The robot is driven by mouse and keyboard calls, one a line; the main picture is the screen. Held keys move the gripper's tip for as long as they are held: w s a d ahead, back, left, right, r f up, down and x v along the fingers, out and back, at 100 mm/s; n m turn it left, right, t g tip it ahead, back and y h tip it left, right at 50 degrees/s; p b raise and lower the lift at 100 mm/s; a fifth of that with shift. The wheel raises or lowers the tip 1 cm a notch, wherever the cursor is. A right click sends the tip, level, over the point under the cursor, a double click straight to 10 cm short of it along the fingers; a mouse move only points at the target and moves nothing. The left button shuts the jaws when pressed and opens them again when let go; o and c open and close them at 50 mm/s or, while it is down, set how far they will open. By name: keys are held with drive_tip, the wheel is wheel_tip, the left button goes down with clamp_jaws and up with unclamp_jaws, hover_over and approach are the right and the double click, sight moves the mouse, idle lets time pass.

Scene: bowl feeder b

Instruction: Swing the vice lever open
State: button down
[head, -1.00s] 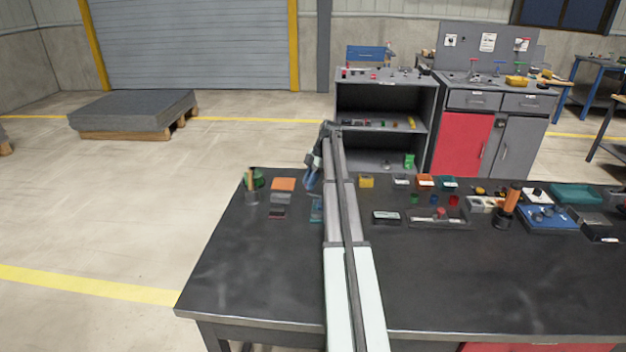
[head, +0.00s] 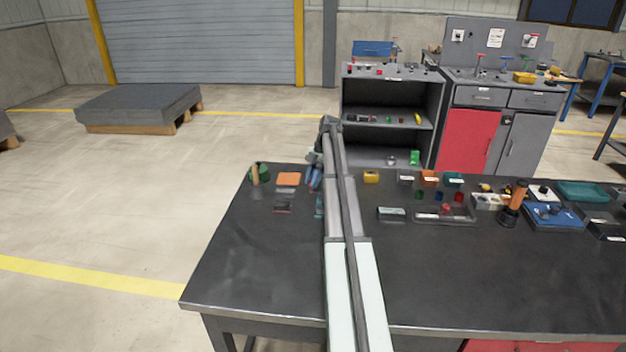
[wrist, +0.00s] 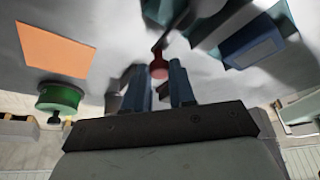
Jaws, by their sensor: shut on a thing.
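The vice lever is a thin dark rod ending in a red knob (wrist: 158,68), in the wrist view. My gripper (wrist: 160,82) has its two blue fingers on either side of the knob and is shut on it. The lever runs up from the knob towards a teal body (wrist: 165,10) at the top edge, which looks like part of the vice. Another blue and teal block (wrist: 250,42) lies to the right. In the head view my gripper (head: 314,178) is low over the far-left part of the bench, and my arm hides most of the vice and lever.
An orange square (head: 288,179) and a green cylinder (head: 262,171) are left of my gripper. A yellow block (head: 371,177), small bins and a grey tray (head: 420,219) stand to the right. The bench's (head: 250,265) front left is clear.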

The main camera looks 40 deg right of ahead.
drive_tip(key=shift+s+a, duration=0.1)
drive_tip(key=c, duration=0.9)
unclamp_jaws()
drive_tip(key=shift+c, duration=0.2)
drive_tip(key=v, duration=1.2)
